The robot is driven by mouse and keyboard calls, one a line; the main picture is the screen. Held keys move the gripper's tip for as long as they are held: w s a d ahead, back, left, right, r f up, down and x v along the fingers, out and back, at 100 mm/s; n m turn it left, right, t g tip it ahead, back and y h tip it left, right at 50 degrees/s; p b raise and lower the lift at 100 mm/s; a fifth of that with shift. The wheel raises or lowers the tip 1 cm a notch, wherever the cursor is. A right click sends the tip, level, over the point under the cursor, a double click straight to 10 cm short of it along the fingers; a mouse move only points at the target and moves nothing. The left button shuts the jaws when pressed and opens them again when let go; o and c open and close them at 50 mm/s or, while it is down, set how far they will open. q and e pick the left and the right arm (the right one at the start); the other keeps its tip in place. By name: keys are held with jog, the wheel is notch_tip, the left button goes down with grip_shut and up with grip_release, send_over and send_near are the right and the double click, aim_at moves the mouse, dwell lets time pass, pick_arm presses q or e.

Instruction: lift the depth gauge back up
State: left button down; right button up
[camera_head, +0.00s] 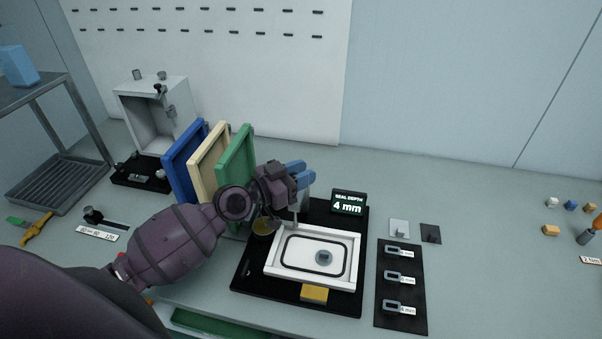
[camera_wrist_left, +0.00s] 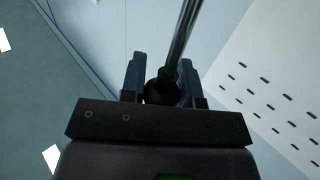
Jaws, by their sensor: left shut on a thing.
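My left gripper (camera_head: 296,172) is above the far edge of the white panel (camera_head: 275,272) in the head view. In the left wrist view the blue fingers (camera_wrist_left: 161,78) are shut on a dark round knob (camera_wrist_left: 162,93), with a shiny metal rod (camera_wrist_left: 183,40) running from it; I take this as the depth gauge. In the head view the gripper hides most of the gauge; a grey piece (camera_head: 305,200) shows below the fingers. A display (camera_head: 348,203) behind the panel reads "SEAL DEPTH 4 mm". My right gripper is out of view.
Blue, cream and green frames (camera_head: 238,150) stand upright just left of my gripper. A yellow block (camera_head: 314,294) sits at the panel's front. A black mat (camera_head: 402,318) with several labelled grey pieces lies to the right.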

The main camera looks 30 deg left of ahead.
pick_arm(q)
jog(key=shift+w+r, duration=0.1)
jog(key=shift+r, duration=0.25)
jog(key=c, duration=1.3)
grip_release()
jog(key=o, duration=0.4)
jog(key=shift+f, duration=0.1)
jog(key=shift+s+a, duration=0.15)
jog(key=shift+s, duration=0.15)
jog(key=b+v, duration=0.4)
jog(key=v, duration=0.6)
jog(key=shift+s, duration=0.1)
